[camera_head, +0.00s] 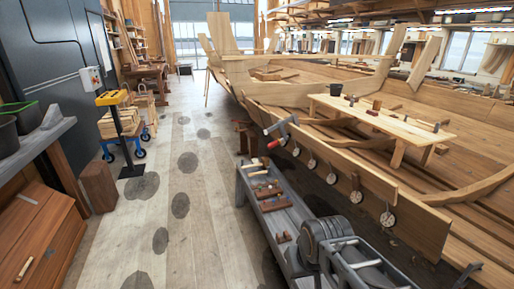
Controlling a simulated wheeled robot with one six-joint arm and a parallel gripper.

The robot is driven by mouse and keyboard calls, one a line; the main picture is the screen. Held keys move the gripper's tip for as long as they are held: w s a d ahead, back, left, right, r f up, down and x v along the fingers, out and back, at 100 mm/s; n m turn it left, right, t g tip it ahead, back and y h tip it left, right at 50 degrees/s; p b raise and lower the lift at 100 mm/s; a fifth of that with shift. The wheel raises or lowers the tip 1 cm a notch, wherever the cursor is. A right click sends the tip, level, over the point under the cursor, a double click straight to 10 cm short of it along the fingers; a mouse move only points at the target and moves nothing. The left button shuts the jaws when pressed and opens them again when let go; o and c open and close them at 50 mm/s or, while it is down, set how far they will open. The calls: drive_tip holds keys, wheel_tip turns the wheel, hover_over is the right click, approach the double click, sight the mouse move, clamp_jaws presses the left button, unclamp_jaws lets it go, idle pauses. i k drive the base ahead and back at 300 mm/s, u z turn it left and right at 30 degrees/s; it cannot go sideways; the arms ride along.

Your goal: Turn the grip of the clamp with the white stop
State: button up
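A bar clamp (281,125) with a grey metal bar and a red grip (277,143) sits at the upper edge of the hull plank, left of centre. Several pale round discs (331,178) with dark details line the plank's outer face to its right. A larger one (388,218) is at the near end, and another (356,196) is beside it with a wooden piece upright above it. They are too small to tell which clamp has the white stop. I cannot make out my gripper's fingers in this view.
A grey bench (248,190) with wooden tools runs alongside the hull. Grey machinery fills the bottom right, possibly mine. A wooden table (420,131) stands inside the hull. The plank floor (205,215) at left is mostly clear, up to a yellow-topped stand (112,98).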

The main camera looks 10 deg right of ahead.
sight(272, 145)
drive_tip(key=u, duration=0.65)
drive_tip(key=i, duration=1.15)
drive_tip(key=u, duration=0.3)
drive_tip(key=i, duration=1.15)
drive_tip(key=z, duration=0.75)
drive_tip(key=i, duration=0.5)
drive_tip(key=z, duration=0.3)
